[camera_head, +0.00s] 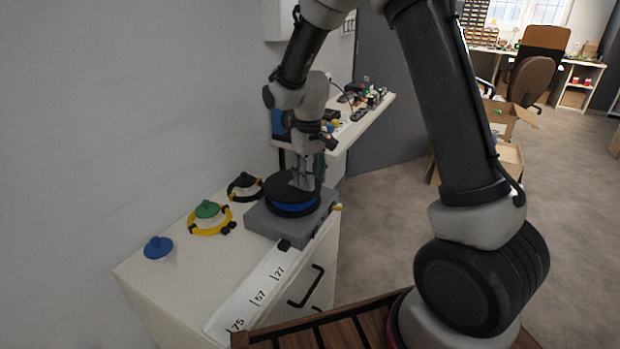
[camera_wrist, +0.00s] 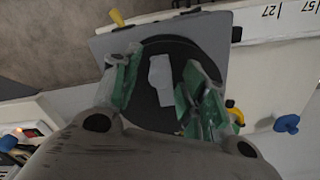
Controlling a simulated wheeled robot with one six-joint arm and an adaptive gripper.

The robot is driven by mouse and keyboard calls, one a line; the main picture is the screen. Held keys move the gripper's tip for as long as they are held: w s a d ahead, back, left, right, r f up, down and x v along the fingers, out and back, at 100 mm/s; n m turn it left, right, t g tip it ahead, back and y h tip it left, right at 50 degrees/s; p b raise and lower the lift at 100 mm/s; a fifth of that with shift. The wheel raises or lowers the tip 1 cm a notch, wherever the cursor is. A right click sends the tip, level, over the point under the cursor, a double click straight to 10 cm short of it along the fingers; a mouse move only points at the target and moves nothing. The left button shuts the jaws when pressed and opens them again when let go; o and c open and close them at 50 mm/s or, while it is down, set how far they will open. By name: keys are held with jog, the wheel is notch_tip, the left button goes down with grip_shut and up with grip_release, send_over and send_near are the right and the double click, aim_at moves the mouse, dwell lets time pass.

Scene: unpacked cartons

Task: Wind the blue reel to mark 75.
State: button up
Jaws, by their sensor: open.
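The blue reel (camera_head: 291,209) is a round drum with a black top and a blue side band, on a grey square base (camera_head: 262,222) on the white cabinet. My gripper (camera_head: 302,184) points down at the reel's top. In the wrist view its green-padded fingers (camera_wrist: 160,62) stand apart on either side of a pale grey upright piece (camera_wrist: 160,84) over the black disc. Whether either finger touches this piece cannot be told. A white strip along the cabinet's front edge bears marks 27 (camera_head: 279,273), 57 (camera_head: 258,297) and 75 (camera_head: 237,324). A black block (camera_head: 284,244) sits at the base's front, short of 27.
A blue knob (camera_head: 158,247), a green knob (camera_head: 207,208) within a yellow-black ring, and a dark ring (camera_head: 244,187) lie left of the reel. A cluttered shelf (camera_head: 375,114) is behind. A wooden slatted surface (camera_head: 330,325) is in front. Cartons (camera_head: 507,160) stand on the floor at right.

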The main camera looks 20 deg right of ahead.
jog(key=shift+f, duration=0.55)
grip_shut()
